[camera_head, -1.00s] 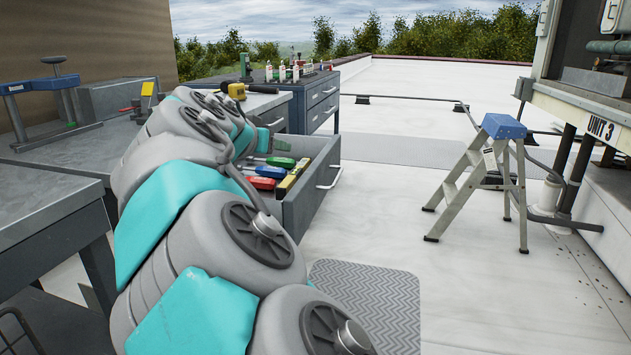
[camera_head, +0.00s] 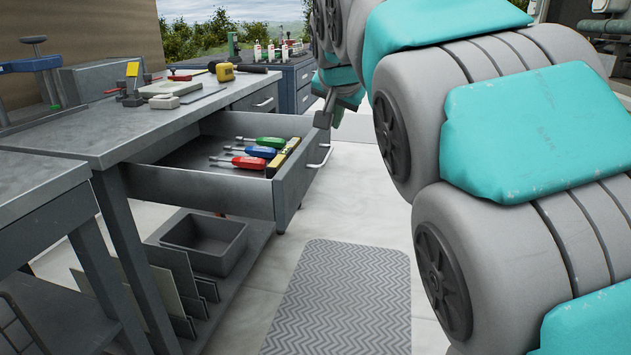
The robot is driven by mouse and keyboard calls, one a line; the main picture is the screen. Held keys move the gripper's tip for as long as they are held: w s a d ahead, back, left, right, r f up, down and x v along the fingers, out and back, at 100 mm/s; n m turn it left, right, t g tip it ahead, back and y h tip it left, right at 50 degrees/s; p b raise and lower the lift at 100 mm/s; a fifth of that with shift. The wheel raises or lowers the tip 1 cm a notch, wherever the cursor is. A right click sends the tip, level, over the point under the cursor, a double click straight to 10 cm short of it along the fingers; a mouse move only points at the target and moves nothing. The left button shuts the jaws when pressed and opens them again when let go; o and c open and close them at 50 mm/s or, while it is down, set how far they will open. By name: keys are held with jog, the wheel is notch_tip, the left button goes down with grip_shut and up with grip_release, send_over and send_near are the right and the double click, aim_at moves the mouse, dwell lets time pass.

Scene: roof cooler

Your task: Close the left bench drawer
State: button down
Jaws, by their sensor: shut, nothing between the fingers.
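The left bench drawer (camera_head: 205,190) is pulled well out from under the grey workbench (camera_head: 120,122). It holds screwdrivers with green, blue and red handles (camera_head: 256,153) and a yellow level (camera_head: 286,152). Its front has a light bar handle (camera_head: 320,157). My gripper (camera_head: 323,118) is shut and empty, in front of the far end of the drawer front. I cannot tell whether it touches the drawer. My arm fills the right side of the view and hides much of the roof.
A yellow drill (camera_head: 228,71) and a vise lie on the benchtop. A grey bin (camera_head: 205,240) stands on the shelf below the drawer. A patterned mat (camera_head: 345,295) lies on the floor in front. A second closed drawer (camera_head: 258,99) is beyond the open one.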

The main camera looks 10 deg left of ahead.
jog(key=s+d+f+g+y, duration=0.25)
jog(key=d+f+y, duration=0.2)
jog(key=d, duration=0.25)
jog(key=n+g+y, duration=0.2)
jog(key=g+y, duration=0.3)
jog(key=y, duration=0.3)
send_near(299, 184)
jog(key=shift+y, duration=0.25)
jog(key=x, duration=0.5)
jog(key=shift+s+f, duration=0.1)
jog(key=shift+f, duration=0.3)
jog(key=shift+a, duration=0.65)
jog(key=shift+a, duration=0.15)
jog(key=w+a+p, duration=0.1)
jog(key=a, duration=0.9)
jog(key=w+a+p, duration=0.1)
jog(key=a, duration=1)
jog(key=w+a+p, duration=0.1)
jog(key=a+p, duration=0.1)
jog(key=a, duration=0.8)
jog(key=shift+a, duration=0.25)
jog(key=shift+a+r, duration=0.1)
jog(key=shift+a, duration=0.2)
jog(key=shift+r, duration=0.1)
